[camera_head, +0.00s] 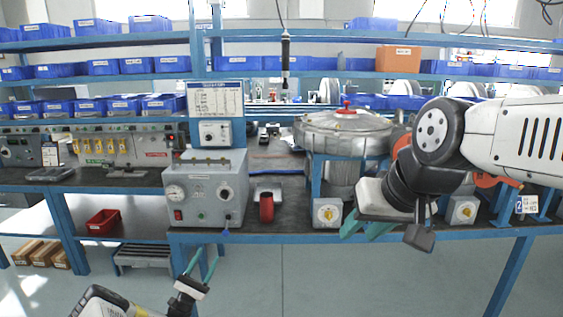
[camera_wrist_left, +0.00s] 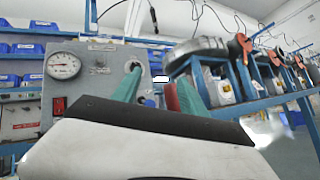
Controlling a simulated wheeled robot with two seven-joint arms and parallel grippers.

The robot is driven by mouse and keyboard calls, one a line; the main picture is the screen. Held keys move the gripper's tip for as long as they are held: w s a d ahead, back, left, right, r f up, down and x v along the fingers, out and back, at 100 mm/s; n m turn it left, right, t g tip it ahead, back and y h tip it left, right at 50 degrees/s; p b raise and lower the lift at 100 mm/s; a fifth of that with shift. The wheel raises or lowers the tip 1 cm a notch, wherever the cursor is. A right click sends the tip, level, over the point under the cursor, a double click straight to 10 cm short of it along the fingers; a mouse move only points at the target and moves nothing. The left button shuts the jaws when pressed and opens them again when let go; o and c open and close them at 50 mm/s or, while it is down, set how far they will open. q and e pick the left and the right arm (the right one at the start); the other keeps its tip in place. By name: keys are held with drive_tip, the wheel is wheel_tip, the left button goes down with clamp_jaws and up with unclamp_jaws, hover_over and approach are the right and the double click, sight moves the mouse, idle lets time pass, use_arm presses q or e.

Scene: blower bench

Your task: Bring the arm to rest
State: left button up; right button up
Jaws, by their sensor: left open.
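My left gripper (camera_head: 205,255) is at the lower left, in front of the bench edge and below the grey gauge box. Its two teal fingers are apart with nothing between them; they also show in the left wrist view (camera_wrist_left: 160,88), pointing towards the bench. My right arm reaches in from the right, and its gripper (camera_head: 357,235) hangs over the bench's front edge, right of the middle. Its teal fingers look apart, and I see nothing held between them.
The grey gauge box (camera_head: 206,205) stands on the bench (camera_head: 290,236), with a red object (camera_head: 267,208) to its right. A large metal blower housing (camera_head: 342,128) stands on a blue frame behind my right gripper. A red bin (camera_head: 103,221) sits lower left. Floor in front is clear.

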use_arm(q)
drive_tip(key=d+r+m+g+h, duration=0.8)
drive_tip(key=d+r+m+g, duration=0.3)
drive_tip(key=g, duration=0.3)
drive_tip(key=s+d+r+m+g+y, duration=0.6)
drive_tip(key=s+d+r+m+g, duration=0.25)
drive_tip(key=r, duration=0.35)
drive_tip(key=s+a+r+m+t+y, duration=0.2)
drive_tip(key=s+r+y, duration=0.4)
drive_tip(key=s, duration=0.6)
drive_tip(key=s+a+r+m+t+y, duration=0.3)
drive_tip(key=s+r+y, duration=0.4)
drive_tip(key=s, duration=0.6)
drive_tip(key=shift+s+a+r+t+y, duration=0.3)
drive_tip(key=shift+a+r+t, duration=0.45)
drive_tip(key=shift+a, duration=0.2)
drive_tip(key=shift+w+m, duration=0.1)
drive_tip(key=shift+m, duration=0.15)
